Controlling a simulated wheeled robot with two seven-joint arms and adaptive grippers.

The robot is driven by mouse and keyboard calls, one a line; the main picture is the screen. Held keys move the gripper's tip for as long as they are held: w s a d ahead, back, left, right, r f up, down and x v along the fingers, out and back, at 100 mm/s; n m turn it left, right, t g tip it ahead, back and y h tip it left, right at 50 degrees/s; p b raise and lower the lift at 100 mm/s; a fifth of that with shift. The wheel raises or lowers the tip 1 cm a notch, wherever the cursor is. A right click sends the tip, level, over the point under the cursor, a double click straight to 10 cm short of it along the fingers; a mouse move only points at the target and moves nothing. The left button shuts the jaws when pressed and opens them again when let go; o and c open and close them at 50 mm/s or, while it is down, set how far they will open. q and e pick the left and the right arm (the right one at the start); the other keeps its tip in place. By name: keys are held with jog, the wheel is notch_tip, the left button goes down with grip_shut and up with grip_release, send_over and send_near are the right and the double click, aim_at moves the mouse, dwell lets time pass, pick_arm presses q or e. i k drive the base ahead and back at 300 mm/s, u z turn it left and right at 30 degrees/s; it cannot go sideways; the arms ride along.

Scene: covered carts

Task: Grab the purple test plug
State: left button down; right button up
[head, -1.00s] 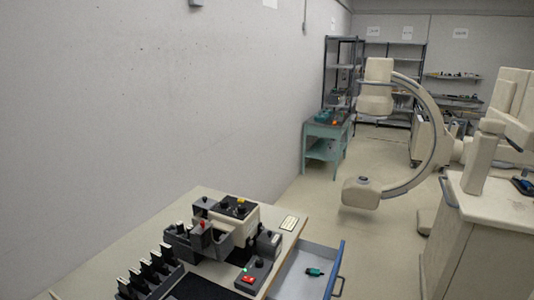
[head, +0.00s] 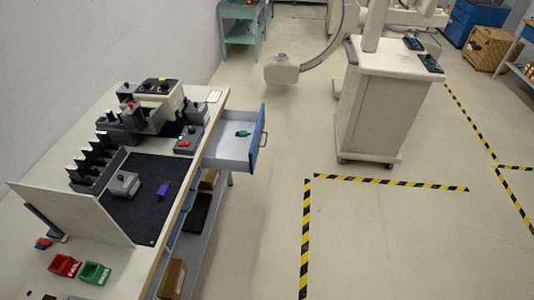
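The purple test plug (head: 163,190) lies on the black mat (head: 143,221) on the workbench, toward the mat's right side. A small grey block-like device (head: 125,184) sits to its left on the same mat. Nothing touches the plug in this view. Neither of my grippers shows in the head view.
A blue drawer (head: 236,155) stands open at the bench's right side, with a small teal item (head: 242,133) inside. Red (head: 65,265) and green (head: 95,272) bins sit in front.

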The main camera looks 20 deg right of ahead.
aim_at(162, 192)
jog(key=u, duration=0.05)
jog(key=k, duration=0.6)
jog(key=z, duration=0.75)
jog(key=i, duration=0.95)
jog(key=u, duration=0.1)
jog(key=k, duration=0.4)
jog(key=u, duration=1.65)
jog(key=i, duration=1.1)
jog(key=u, duration=0.55)
